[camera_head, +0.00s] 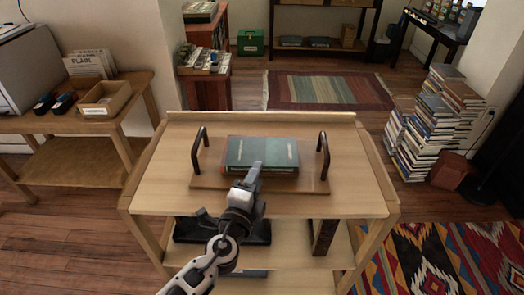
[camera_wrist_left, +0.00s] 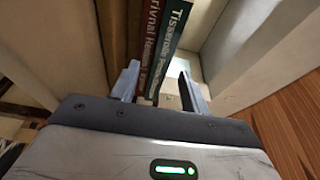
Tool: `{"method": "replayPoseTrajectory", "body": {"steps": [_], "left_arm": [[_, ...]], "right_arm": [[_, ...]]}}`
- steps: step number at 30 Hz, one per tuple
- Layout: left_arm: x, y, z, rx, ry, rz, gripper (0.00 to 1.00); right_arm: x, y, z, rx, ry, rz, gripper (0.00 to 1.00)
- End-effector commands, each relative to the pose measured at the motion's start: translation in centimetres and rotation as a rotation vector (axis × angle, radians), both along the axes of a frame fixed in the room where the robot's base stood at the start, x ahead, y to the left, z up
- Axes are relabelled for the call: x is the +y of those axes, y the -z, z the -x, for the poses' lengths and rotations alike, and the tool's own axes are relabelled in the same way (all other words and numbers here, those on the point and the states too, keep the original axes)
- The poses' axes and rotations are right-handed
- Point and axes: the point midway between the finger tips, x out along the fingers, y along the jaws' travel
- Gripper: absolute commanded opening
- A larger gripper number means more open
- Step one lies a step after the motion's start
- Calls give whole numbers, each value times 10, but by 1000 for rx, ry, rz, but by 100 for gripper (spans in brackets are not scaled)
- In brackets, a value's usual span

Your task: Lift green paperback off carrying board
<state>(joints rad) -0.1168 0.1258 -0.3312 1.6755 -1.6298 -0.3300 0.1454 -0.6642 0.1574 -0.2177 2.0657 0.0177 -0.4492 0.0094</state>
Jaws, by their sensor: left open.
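The green paperback (camera_head: 275,152) lies flat on the wooden carrying board (camera_head: 205,182), between its two dark upright handles. In the left wrist view its green spine (camera_wrist_left: 171,38) with white lettering shows beside a reddish-brown spine (camera_wrist_left: 148,35). My left gripper (camera_head: 256,168) reaches in from the front and hides part of the book's near edge. In the wrist view its two fingers (camera_wrist_left: 159,84) are apart, with the spines ahead of and partly between them. I cannot tell whether they touch a book. My right gripper is not seen.
The board rests on a wooden cart (camera_head: 355,190) with a lower shelf (camera_head: 285,238). Tall book stacks (camera_head: 435,125) stand on the floor at right. A side table (camera_head: 65,125) with an open box (camera_head: 106,98) is at left. Bare cart top lies on both sides of the board.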

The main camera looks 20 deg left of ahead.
Motion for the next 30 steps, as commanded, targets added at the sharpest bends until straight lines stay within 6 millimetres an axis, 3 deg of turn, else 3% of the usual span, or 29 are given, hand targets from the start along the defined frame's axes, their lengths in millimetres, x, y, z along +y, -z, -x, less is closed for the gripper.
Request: {"method": "replayPoseTrajectory", "body": {"steps": [12,20,25,30], "left_arm": [[2,-1,-50,0,-2,1,45],[2,0,-53,1,-1,1,45],[2,0,-53,1,-1,1,4],[2,-1,-53,-2,-2,1,0]], "right_arm": [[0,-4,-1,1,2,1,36],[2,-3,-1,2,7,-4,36],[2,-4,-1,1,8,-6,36],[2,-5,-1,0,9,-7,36]]}}
